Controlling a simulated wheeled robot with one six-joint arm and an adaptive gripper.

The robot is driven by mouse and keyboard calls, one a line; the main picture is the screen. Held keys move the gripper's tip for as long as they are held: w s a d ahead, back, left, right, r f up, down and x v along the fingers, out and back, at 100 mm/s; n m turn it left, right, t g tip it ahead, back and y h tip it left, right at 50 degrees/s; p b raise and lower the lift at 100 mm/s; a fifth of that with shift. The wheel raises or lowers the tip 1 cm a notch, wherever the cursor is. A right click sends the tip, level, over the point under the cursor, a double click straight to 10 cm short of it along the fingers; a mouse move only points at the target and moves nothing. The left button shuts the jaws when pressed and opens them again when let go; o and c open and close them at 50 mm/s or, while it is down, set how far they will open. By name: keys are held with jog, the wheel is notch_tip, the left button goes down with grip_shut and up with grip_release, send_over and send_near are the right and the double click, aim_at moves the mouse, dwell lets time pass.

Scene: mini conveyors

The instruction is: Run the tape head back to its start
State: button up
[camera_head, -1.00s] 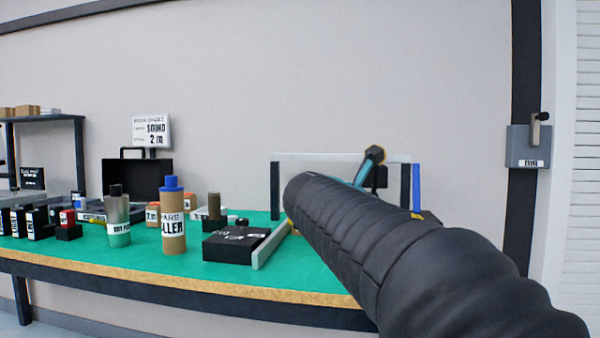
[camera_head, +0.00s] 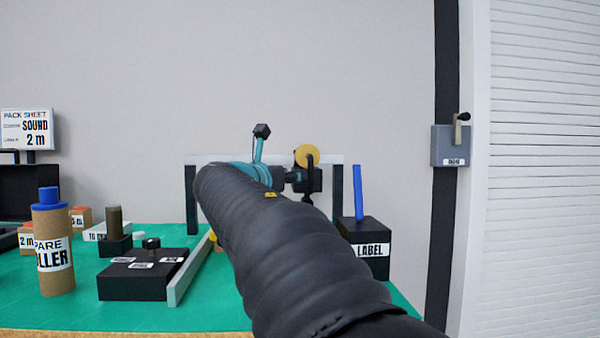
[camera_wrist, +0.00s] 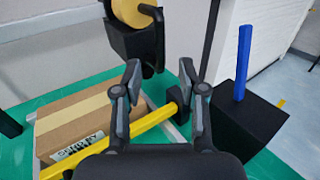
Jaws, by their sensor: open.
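The tape head is a black block (camera_head: 312,181) with a yellow tape roll (camera_head: 307,156), hung at the light gantry bar (camera_head: 220,160). In the wrist view the tape head (camera_wrist: 132,43) is at the top, just beyond my gripper (camera_wrist: 160,72). My gripper is open, its two fingers spread with nothing between the tips. It seems apart from the tape head, though the gap in depth is hard to judge. In the head view my arm hides most of the gripper and what is below the gantry.
A cardboard box (camera_wrist: 80,125) lies below, with a yellow bar (camera_wrist: 150,122) along its right side. A black box (camera_head: 365,235) labelled LABEL with a blue stick (camera_head: 359,192) stands right. A spare roller (camera_head: 52,250) and black control box (camera_head: 140,275) stand left on the green table.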

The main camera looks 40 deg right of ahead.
aim_at(309, 171)
jog(key=x, duration=1)
jog(key=shift+d, duration=0.25)
grip_shut()
